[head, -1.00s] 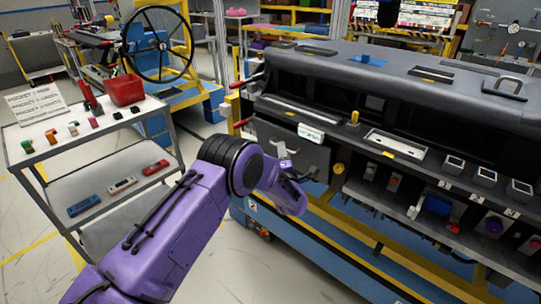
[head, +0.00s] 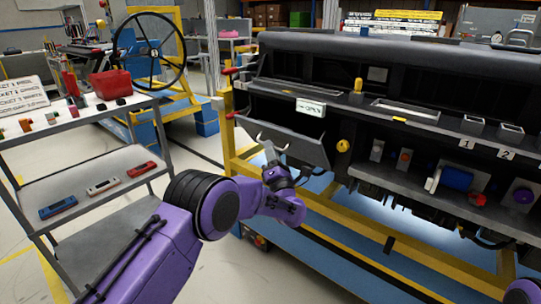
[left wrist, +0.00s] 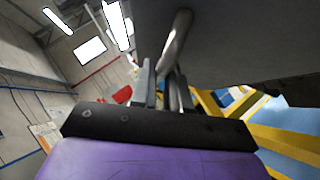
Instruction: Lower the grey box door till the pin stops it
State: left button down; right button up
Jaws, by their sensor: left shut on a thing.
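The grey box door (head: 300,150) is on the left part of the dashboard module in the head view. It leans outward, with a dark gap above it. Its metal handle (head: 260,141) also shows in the left wrist view (left wrist: 180,38). My left gripper (head: 274,168) is shut on the handle in front of the door. In the wrist view its fingers (left wrist: 165,92) are around the handle's lower end, under the grey panel. A yellow knob (head: 343,146), possibly the pin, is just right of the door. My right gripper is out of view.
The dashboard module (head: 400,110) stands on a yellow and blue frame (head: 360,228). A grey shelf cart (head: 92,177) with small parts and a red bin (head: 111,84) stands at the left. Open floor lies between cart and module.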

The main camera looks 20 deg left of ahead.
pick_arm(q)
jog(key=shift+d, duration=0.1)
jog(key=c, duration=1.2)
grip_release()
jog(key=shift+o, duration=0.2)
jog(key=shift+f, duration=0.1)
jog(key=v, duration=1)
jog(key=shift+s, duration=0.2)
jog(key=shift+f, duration=0.1)
